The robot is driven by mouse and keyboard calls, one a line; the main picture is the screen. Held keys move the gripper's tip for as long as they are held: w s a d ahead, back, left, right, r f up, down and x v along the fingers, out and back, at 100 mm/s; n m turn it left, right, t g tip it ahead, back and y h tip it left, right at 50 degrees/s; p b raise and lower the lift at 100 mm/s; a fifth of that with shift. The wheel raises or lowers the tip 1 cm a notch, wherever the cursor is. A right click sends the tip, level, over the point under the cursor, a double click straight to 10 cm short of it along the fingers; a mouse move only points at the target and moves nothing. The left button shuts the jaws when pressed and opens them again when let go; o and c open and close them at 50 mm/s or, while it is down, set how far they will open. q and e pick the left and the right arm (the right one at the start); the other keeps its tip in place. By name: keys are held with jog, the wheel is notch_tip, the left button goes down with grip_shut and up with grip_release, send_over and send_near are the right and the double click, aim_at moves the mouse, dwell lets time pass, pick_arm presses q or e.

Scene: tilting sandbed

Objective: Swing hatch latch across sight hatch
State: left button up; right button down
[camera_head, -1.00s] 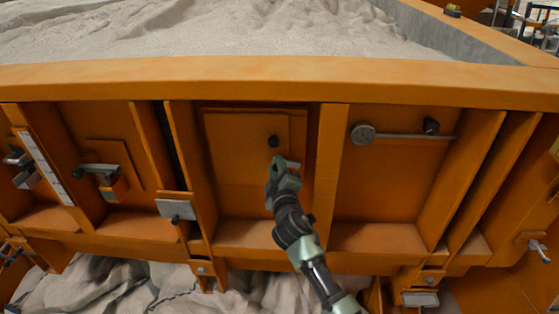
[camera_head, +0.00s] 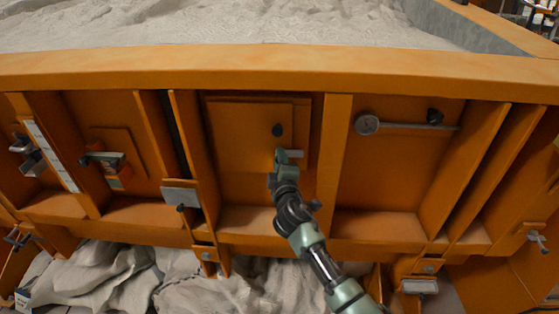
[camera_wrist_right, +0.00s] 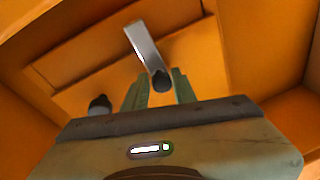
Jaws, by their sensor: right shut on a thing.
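The sight hatch (camera_head: 240,125) is a flat orange panel in the middle bay of the wall, with a dark knob (camera_head: 277,130) near its right side. The hatch latch (camera_head: 295,153) is a short silver bar just below and right of that knob. In the right wrist view the latch (camera_wrist_right: 143,42) runs up and left from a dark knob between the fingers, and the hatch (camera_wrist_right: 85,62) lies behind it. My right gripper (camera_head: 281,160) is shut on the latch's dark knob (camera_wrist_right: 162,82), which the fingers partly hide in the head view. My left gripper is not in view.
Upright orange ribs (camera_head: 333,150) flank the bay. A round-ended rod (camera_head: 410,125) is on the right bay. A small handle (camera_head: 105,158) and a grey plate (camera_head: 181,196) are to the left. Sand (camera_head: 230,25) fills the bed above the rim.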

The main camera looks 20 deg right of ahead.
jog(key=c, duration=1.3)
grip_release()
jog(key=shift+f, duration=0.6)
jog(key=shift+r, duration=0.1)
jog(key=shift+d+r, duration=0.1)
jog(key=shift+r, duration=0.05)
jog(key=shift+b+v, duration=0.85)
jog(key=shift+v, duration=3)
